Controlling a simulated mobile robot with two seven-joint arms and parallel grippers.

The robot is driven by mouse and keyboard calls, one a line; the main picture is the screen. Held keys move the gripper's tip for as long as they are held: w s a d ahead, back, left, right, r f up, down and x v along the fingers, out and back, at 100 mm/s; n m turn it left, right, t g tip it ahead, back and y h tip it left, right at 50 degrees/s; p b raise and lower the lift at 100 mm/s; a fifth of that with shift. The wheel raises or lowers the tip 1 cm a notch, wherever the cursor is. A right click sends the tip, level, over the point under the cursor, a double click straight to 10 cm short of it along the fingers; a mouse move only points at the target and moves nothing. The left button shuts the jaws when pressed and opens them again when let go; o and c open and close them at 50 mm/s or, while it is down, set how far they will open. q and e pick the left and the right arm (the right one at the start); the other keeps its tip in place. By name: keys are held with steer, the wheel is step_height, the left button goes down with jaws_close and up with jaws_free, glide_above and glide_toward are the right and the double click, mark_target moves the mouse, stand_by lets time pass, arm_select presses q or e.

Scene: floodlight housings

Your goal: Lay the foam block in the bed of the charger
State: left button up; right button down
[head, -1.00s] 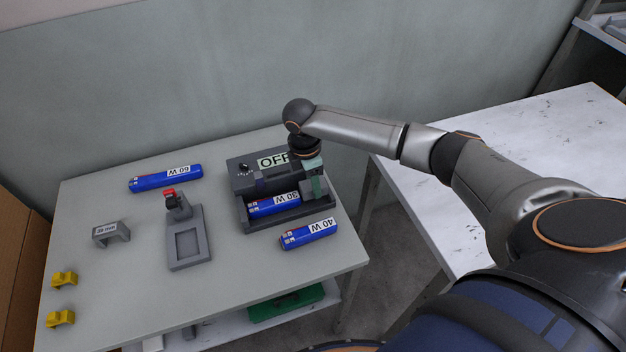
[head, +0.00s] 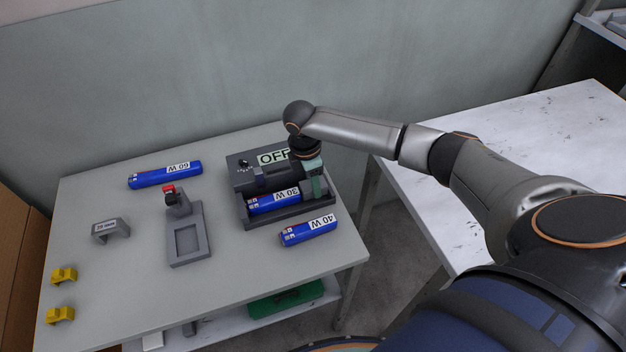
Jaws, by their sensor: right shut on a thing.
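The charger (head: 262,222) is a dark grey unit with an OFF label at the back of the table. A blue 30 W tube (head: 274,202) lies in its front bed. My right gripper (head: 314,187) reaches down over the right end of the bed. My left gripper is not in view.
A blue 40 W tube (head: 309,232) lies just in front of the charger. A blue 60 W tube (head: 165,175), a grey stand with a red top (head: 188,240), a grey bracket (head: 110,231) and two yellow clips (head: 62,275) are further left. The table's front middle is clear.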

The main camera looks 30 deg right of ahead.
steer(key=shift+f, duration=0.45)
stand_by(0.3)
steer(key=shift+c, duration=1.4)
jaws_free()
step_height(320, 180, up, 12)
steer(key=a, duration=0.1)
steer(key=shift+w+a+r, duration=0.15)
steer(key=shift+a+r, duration=0.1)
